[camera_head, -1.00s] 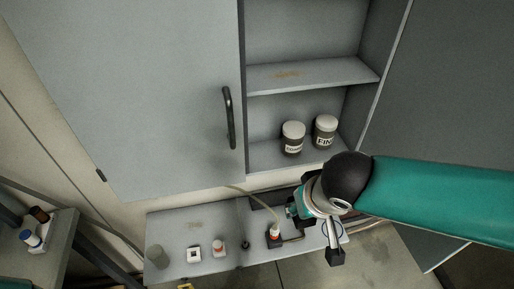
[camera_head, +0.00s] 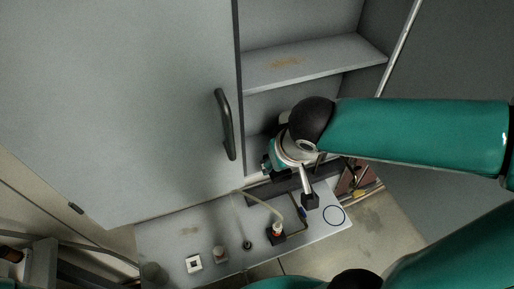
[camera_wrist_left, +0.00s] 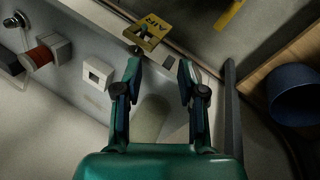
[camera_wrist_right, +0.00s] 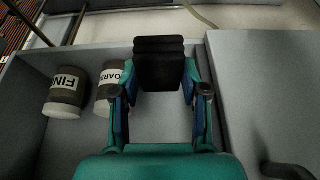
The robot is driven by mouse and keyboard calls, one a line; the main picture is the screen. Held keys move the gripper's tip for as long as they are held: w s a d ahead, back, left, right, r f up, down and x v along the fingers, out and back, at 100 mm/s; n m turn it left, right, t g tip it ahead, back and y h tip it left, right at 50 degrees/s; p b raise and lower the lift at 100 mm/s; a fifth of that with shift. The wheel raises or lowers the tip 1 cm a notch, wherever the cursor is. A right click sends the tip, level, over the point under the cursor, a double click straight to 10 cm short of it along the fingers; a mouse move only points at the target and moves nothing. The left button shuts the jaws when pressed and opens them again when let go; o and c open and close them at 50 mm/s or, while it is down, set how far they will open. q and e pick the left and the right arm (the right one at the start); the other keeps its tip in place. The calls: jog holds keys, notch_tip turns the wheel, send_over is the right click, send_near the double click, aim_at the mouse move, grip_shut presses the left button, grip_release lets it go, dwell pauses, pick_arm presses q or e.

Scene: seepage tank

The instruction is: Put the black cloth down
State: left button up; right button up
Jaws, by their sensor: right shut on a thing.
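The black cloth (camera_wrist_right: 158,48) shows in the right wrist view as a dark folded block between the fingers. My right gripper (camera_wrist_right: 158,80) is shut on it, over the open cabinet compartment and beside the jars. In the head view my right arm reaches in front of the cabinet opening, and its wrist hides most of the lower shelf; I cannot make out the cloth clearly there. My left gripper (camera_wrist_left: 160,62) is open and empty in the left wrist view, above the bench edge, with a grey cylinder (camera_wrist_left: 150,118) seen below between its fingers.
Two labelled jars, FIN (camera_wrist_right: 67,90) and another (camera_wrist_right: 108,88), stand in the cabinet. The cabinet door (camera_head: 150,100) hangs open at left. The low bench (camera_head: 215,225) holds a white square block (camera_head: 193,263) and small fittings.

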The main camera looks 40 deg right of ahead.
send_near(258, 151)
jog(key=f, duration=0.1)
jog(key=s+f, duration=0.1)
jog(key=f, duration=0.1)
jog(key=shift+s+a+b, duration=0.1)
jog(key=shift+s+b, duration=0.25)
jog(key=shift+w+d+f, duration=0.1)
jog(key=shift+w+f, duration=0.1)
jog(key=shift+w, duration=0.25)
jog(key=shift+w+d+f, duration=0.1)
jog(key=shift+w+f, duration=0.1)
jog(key=shift+w, duration=0.2)
jog(key=shift+w+d+f, duration=0.15)
jog(key=shift+w+f, duration=0.35)
jog(key=shift+w, duration=0.15)
jog(key=shift+w+d+f, duration=0.15)
jog(key=shift+w+f, duration=0.35)
jog(key=shift+w, duration=0.15)
jog(key=shift+s+b, duration=0.1)
jog(key=shift+b, duration=0.25)
jog(key=shift+f, duration=0.2)
jog(key=o, duration=1)
jog(key=shift+r, duration=0.1)
